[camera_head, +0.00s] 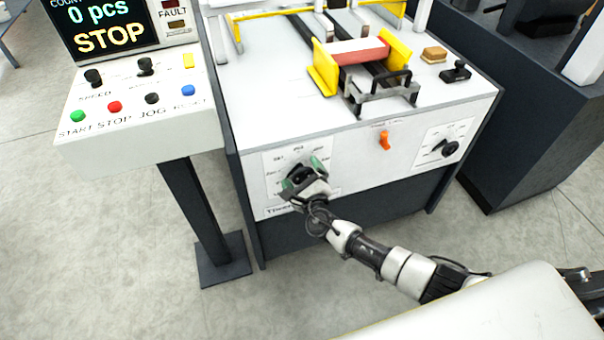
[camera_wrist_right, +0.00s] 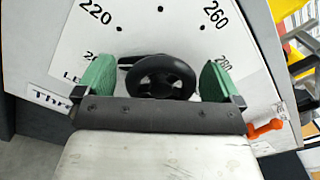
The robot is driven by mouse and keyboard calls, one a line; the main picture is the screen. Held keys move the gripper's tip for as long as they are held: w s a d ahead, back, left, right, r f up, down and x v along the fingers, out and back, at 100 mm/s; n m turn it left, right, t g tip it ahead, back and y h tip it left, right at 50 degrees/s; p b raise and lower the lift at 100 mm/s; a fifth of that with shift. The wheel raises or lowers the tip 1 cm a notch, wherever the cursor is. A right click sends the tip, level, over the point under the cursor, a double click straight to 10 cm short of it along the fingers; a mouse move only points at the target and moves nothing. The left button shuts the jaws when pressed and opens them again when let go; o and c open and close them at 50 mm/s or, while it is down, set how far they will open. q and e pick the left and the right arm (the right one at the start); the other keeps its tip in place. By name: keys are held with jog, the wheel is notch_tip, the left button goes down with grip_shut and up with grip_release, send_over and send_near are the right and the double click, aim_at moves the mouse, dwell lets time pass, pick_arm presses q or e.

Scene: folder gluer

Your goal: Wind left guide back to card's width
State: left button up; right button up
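The left guide (camera_head: 324,68) is a yellow plate on the machine top, left of a red card stack (camera_head: 358,50). A second yellow guide (camera_head: 397,50) stands to its right. I cannot tell whether the left guide touches the cards. A black round knob (camera_wrist_right: 160,77) sits on a white numbered dial plate (camera_wrist_right: 240,50) on the machine front. My right gripper (camera_head: 303,174) is at this dial. In the right wrist view its green fingers (camera_wrist_right: 157,80) are open on either side of the knob, with gaps visible. The knob's pointer is partly hidden. My left gripper is not in view.
An orange lever (camera_head: 385,141) and a smaller dial (camera_head: 450,148) are on the same front panel, right of my gripper. A control box (camera_head: 140,115) with coloured buttons stands at the left, its display (camera_head: 102,22) reading STOP. The floor in front is clear.

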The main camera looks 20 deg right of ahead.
jog(key=s+p, duration=0.1)
jog(key=s, duration=0.9)
jog(key=shift+s+d, duration=0.2)
jog(key=shift+s, duration=0.2)
jog(key=s+d+f+m+g+h+p, duration=0.1)
jog(key=s+d+f+m+g, duration=0.25)
jog(key=f+m, duration=0.3)
jog(key=s+d+f+m+g+h, duration=0.1)
jog(key=s+d+f+m+g, duration=0.15)
jog(key=s+f+m, duration=0.35)
jog(key=s+d+f+m+g+h+p, duration=0.1)
jog(key=s+d+f+m+g, duration=0.15)
jog(key=f+m, duration=0.4)
jog(key=s+a+f+m+g+y+p, duration=0.1)
jog(key=s+f+m+g, duration=0.3)
jog(key=s+m, duration=0.7)
jog(key=s+a+f+m+g+y+p, duration=0.1)
jog(key=s+f+m+g, duration=0.3)
jog(key=s+f+m, duration=0.5)
jog(key=s+m, duration=0.2)
jog(key=s, duration=0.7)
jog(key=shift+a+f+m, duration=0.15)
jog(key=shift+f+m, duration=0.1)
jog(key=shift+m, duration=0.15)
